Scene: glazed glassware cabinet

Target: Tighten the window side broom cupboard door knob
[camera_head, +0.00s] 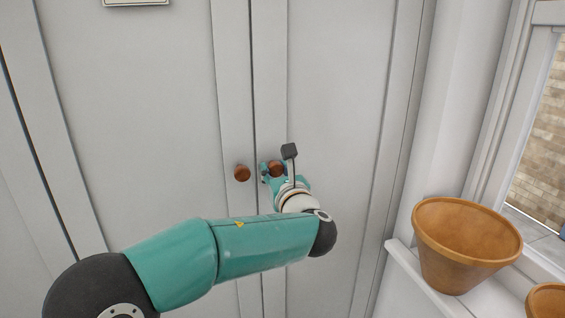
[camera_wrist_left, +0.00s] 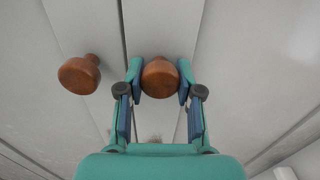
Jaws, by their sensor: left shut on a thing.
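The window side broom cupboard door (camera_head: 336,110) is pale grey, and its round brown knob (camera_head: 276,168) sits near the door's left edge. In the left wrist view the same knob (camera_wrist_left: 160,77) is between the two fingers of my left gripper (camera_wrist_left: 158,82). In the head view my left gripper (camera_head: 275,172) reaches the knob from the front and is shut on it. The fingers hide the knob's sides, and its base is hidden. My right gripper is in neither view.
A second brown knob (camera_head: 242,173) is on the neighbouring door (camera_head: 140,120), close left of my gripper. It also shows in the left wrist view (camera_wrist_left: 79,74). A terracotta pot (camera_head: 464,250) stands on the window ledge at right. Part of another pot (camera_head: 547,301) shows at the lower right.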

